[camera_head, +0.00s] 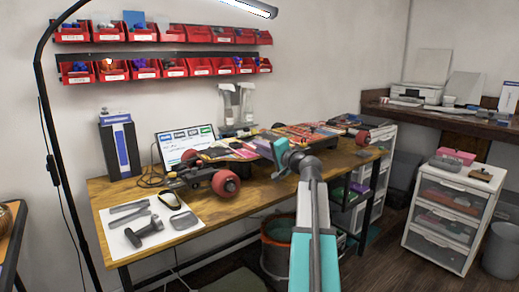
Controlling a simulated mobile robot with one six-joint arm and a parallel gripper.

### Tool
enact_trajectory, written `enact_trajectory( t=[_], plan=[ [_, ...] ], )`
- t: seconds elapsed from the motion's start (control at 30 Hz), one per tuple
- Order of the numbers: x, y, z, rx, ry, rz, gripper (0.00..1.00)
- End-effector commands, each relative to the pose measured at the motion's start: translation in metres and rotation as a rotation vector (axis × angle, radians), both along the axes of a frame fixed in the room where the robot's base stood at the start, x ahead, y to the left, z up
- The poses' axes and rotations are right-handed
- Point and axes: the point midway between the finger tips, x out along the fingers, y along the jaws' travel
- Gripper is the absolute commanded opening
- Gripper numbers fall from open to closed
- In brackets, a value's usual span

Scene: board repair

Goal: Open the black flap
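I cannot clearly make out a black flap. A tall blue and grey box (119,150) with a dark top edge stands at the back left of the wooden table; whether that edge is a flap I cannot tell. My gripper (279,150), with teal parts, is over the right half of the table, well to the right of the box. It is small and seen from behind, and its fingers are not clear. My arm hides part of the table's front edge.
An upturned skateboard with red wheels (225,183) lies mid-table, with a laptop (187,144) behind. Tools lie on a white sheet (150,222) at front left. Red bins (115,73) line the wall. A lamp pole (62,165) rises at left. White drawers (452,213) stand right.

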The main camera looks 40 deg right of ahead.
Motion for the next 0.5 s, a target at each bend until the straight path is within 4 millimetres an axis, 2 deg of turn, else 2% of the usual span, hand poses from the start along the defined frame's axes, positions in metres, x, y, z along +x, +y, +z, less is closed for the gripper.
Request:
enact_trajectory(
  t=[0.27, 0.5],
  plan=[
    [-0.004, -0.001, 0.0, 0.0, 0.001, -0.003, 0.18],
    [-0.02, 0.0, 0.0, -0.001, 0.001, -0.004, 0.18]
  ],
)
